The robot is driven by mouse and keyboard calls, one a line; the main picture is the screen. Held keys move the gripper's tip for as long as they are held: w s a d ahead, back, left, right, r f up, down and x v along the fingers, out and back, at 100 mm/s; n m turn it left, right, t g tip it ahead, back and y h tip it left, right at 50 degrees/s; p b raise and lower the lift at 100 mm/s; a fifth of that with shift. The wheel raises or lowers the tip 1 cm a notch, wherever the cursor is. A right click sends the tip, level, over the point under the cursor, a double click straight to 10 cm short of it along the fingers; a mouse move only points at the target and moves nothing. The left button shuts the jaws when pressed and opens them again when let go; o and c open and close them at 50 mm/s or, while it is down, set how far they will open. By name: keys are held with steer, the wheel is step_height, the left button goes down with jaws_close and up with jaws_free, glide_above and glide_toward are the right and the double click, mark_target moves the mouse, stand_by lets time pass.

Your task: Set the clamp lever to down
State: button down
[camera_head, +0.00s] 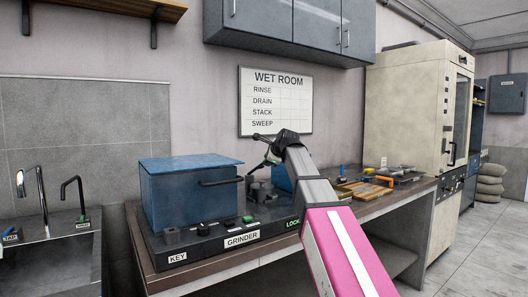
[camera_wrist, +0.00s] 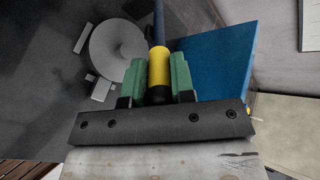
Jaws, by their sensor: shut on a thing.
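The clamp lever (camera_wrist: 158,68) shows in the wrist view as a dark rod with a yellow band and a black end. My gripper (camera_wrist: 158,85) has its green fingers on either side of the yellow band and is shut on it. In the head view my gripper (camera_head: 268,161) is above the right part of the grinder base (camera_head: 205,245). The lever is hard to make out there, and its pivot is hidden. I cannot tell the lever's exact angle.
A large blue box (camera_head: 180,195) with a black handle stands on the left of the base. Another blue part (camera_head: 282,177) is partly behind my arm. A round grey disc (camera_wrist: 115,48) lies beside the lever. Trays and tools (camera_head: 375,183) occupy the right counter.

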steer(key=f+t, duration=0.1)
steer(key=s+f+t+y, duration=0.1)
steer(key=f, duration=0.1)
steer(key=s+d+f, duration=0.1)
steer(key=f, duration=0.1)
steer(key=shift+d+f+t, duration=0.1)
steer(key=shift+f+t, duration=0.05)
steer(key=shift+t, duration=0.25)
steer(key=shift+d+f+t+y, duration=0.1)
steer(key=shift+f+t+y, duration=0.45)
steer(key=shift+f, duration=0.45)
steer(key=shift+f+t+y, duration=0.35)
steer(key=shift+f+t, duration=0.3)
steer(key=shift+f, duration=0.45)
steer(key=shift+s+f, duration=0.1)
steer(key=shift+f, duration=0.05)
steer(key=c, duration=1.1)
jaws_free()
steer(key=shift+o, duration=0.7)
steer(key=shift+r, duration=0.2)
